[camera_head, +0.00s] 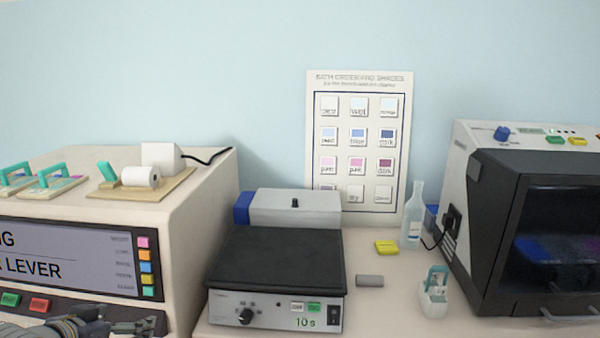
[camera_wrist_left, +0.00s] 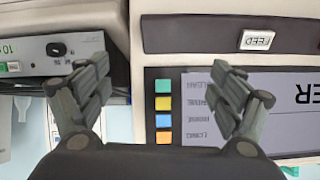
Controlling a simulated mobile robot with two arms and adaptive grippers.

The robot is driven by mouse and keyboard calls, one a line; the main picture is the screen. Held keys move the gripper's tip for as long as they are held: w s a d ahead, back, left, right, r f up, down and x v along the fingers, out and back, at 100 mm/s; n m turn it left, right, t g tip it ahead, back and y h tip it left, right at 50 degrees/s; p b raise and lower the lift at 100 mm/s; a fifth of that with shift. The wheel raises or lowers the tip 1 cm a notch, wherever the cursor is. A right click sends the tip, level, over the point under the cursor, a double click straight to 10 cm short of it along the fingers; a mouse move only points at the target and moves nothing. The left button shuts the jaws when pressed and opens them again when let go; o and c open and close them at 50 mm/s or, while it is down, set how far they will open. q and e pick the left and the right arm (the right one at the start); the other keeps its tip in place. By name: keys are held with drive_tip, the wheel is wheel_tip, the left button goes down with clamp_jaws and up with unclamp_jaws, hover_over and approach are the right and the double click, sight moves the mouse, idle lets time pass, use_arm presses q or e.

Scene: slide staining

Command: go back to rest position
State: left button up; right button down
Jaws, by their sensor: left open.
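My left gripper (camera_head: 128,327) is at the lower left edge of the head view, in front of the large cream machine (camera_head: 205,190) with a screen (camera_head: 75,255). Only part of the gripper shows there. In the left wrist view my left gripper (camera_wrist_left: 160,82) has its two fingers wide apart with nothing between them. Behind the fingers are the screen's coloured keys, the machine's front and, at the left, part of the hotplate's front panel (camera_wrist_left: 35,55). My right gripper is in neither view.
The black-topped hotplate (camera_head: 275,265), reading 10 s, stands right of the machine. A grey block (camera_head: 369,281), yellow block (camera_head: 386,246), clear bottle (camera_head: 413,220) and small white holder (camera_head: 434,292) stand farther right. A dark-fronted cabinet (camera_head: 480,220) is at the right edge.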

use_arm(q)
drive_tip(key=s+d+f+g, duration=0.1)
drive_tip(key=s+d+f, duration=0.25)
drive_tip(key=f, duration=0.25)
drive_tip(key=s+d+f+g, duration=0.2)
drive_tip(key=s+f, duration=0.2)
drive_tip(key=f, duration=0.1)
drive_tip(key=s+d+f+g, duration=0.2)
drive_tip(key=s+d+f, duration=0.3)
drive_tip(key=s, duration=0.5)
drive_tip(key=s+d+f+g, duration=0.2)
drive_tip(key=s+d+f, duration=0.25)
drive_tip(key=s, duration=0.45)
wheel_tip(320, 180, down, 27)
drive_tip(key=s+g, duration=0.1)
drive_tip(key=s, duration=0.1)
drive_tip(key=s+a+f+g+y, duration=0.1)
drive_tip(key=s+a+f, duration=0.2)
drive_tip(key=s+f, duration=1.2)
drive_tip(key=shift+s+f+g, duration=0.3)
drive_tip(key=shift+s+f, duration=0.1)
drive_tip(key=shift+s, duration=0.75)
drive_tip(key=shift+o, duration=0.5)
drive_tip(key=shift+a, duration=0.15)
